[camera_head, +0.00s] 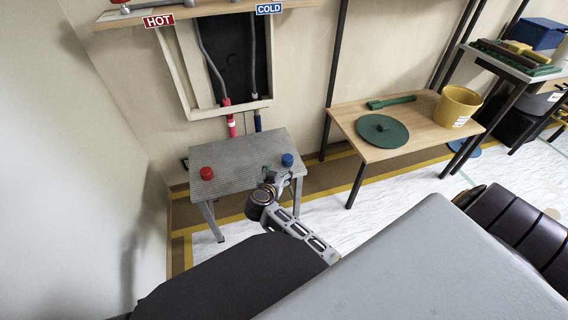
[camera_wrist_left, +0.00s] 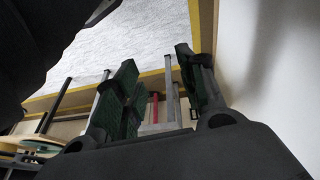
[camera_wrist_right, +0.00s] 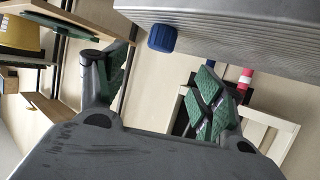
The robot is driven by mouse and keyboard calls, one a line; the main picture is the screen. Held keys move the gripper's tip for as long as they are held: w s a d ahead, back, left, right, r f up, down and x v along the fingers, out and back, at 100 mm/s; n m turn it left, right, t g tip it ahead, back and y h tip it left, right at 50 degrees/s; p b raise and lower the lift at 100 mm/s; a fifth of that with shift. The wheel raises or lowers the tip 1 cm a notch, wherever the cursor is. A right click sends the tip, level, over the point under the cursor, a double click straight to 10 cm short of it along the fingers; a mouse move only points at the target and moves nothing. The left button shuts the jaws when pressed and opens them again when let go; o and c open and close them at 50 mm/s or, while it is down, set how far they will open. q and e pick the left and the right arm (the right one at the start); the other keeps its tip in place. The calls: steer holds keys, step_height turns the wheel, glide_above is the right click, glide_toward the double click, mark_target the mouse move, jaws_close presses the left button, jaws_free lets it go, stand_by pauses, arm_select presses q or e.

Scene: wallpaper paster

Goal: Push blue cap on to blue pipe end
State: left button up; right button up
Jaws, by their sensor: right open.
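The blue pipe end (camera_head: 258,122) hangs below the wall opening, behind the table. My right gripper (camera_head: 270,174) is over the table's right side, just left of the cap, open and empty. In the right wrist view, the blue cap (camera_wrist_right: 162,38) lies at the table edge, beyond and between the spread fingers (camera_wrist_right: 160,72), apart from them. My left gripper shows only in its wrist view (camera_wrist_left: 155,65), with its fingers apart and nothing between them.
A red cap (camera_head: 207,173) sits on the table's left side. A red pipe (camera_head: 231,122) hangs left of the blue one. HOT (camera_head: 159,20) and COLD (camera_head: 269,8) signs are above. A wooden table (camera_head: 400,115) with a yellow bucket (camera_head: 456,106) stands right.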

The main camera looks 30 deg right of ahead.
mark_target(287, 159)
arm_select(q)
steer(key=shift+f, duration=0.1)
arm_select(e)
steer(key=shift+d, duration=0.1)
steer(key=shift+b+x, duration=1.7)
steer(key=shift+x, duration=2.25)
arm_select(q)
step_height(287, 159, down, 8)
steer(key=w+d+t+h, duration=0.1)
steer(key=d, duration=0.1)
steer(key=shift+d+r, duration=0.15)
steer(key=shift+r, duration=0.1)
arm_select(e)
steer(key=shift+w+d, duration=0.2)
arm_select(q)
steer(key=shift+w+f+t, duration=0.1)
steer(key=shift+w+t, duration=0.05)
steer(key=shift+t, duration=0.15)
arm_select(e)
steer(key=shift+w+d+f, duration=0.1)
